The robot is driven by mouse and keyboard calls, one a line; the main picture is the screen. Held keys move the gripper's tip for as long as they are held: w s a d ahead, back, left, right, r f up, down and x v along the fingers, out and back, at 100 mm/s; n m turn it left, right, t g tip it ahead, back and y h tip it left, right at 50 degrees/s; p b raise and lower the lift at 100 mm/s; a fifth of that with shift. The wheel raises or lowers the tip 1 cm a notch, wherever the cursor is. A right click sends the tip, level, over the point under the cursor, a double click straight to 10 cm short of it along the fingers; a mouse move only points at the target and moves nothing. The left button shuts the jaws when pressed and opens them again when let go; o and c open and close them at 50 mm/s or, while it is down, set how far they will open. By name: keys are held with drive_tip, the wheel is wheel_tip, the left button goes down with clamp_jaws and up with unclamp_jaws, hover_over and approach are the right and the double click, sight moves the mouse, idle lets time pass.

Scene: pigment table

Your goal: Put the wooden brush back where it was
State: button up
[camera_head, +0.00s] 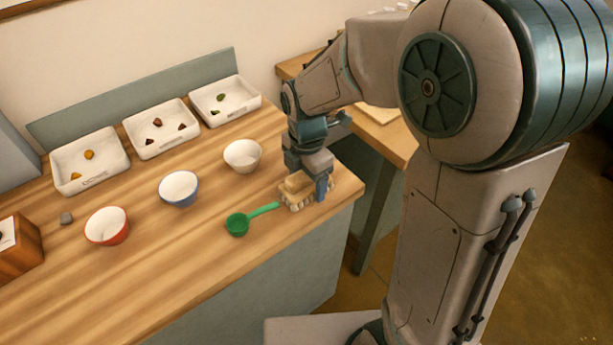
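The wooden brush (296,184) is a tan, block-like piece at the right end of the wooden table, low over a pale, ridged rest (292,206). My gripper (310,185) points down right at the brush. One blue finger shows on the brush's right side; the other finger is hidden. I cannot tell whether the fingers press on the brush, or whether the brush touches the rest.
A green scoop (238,224) lies just left of the rest, its handle close to it. White (242,156), blue (179,188) and red (106,226) bowls stand farther left. Three white trays (95,184) with small coloured pieces line the back. The table's front edge is close.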

wheel_tip(320, 180, up, 12)
drive_tip(key=shift+r+p, duration=0.2)
drive_tip(key=shift+p, duration=0.3)
drive_tip(key=s+d+f+m+t, duration=0.1)
drive_tip(key=s+d+m, duration=0.5)
drive_tip(key=m, duration=0.6)
drive_tip(key=s+d+f+m+t, duration=0.1)
drive_tip(key=s+d+m, duration=0.5)
drive_tip(key=m, duration=0.7)
drive_tip(key=shift+f+t, duration=0.4)
drive_tip(key=shift+f, duration=0.35)
drive_tip(key=shift+r, duration=0.15)
drive_tip(key=shift+r+p, duration=0.2)
drive_tip(key=shift+p, duration=0.1)
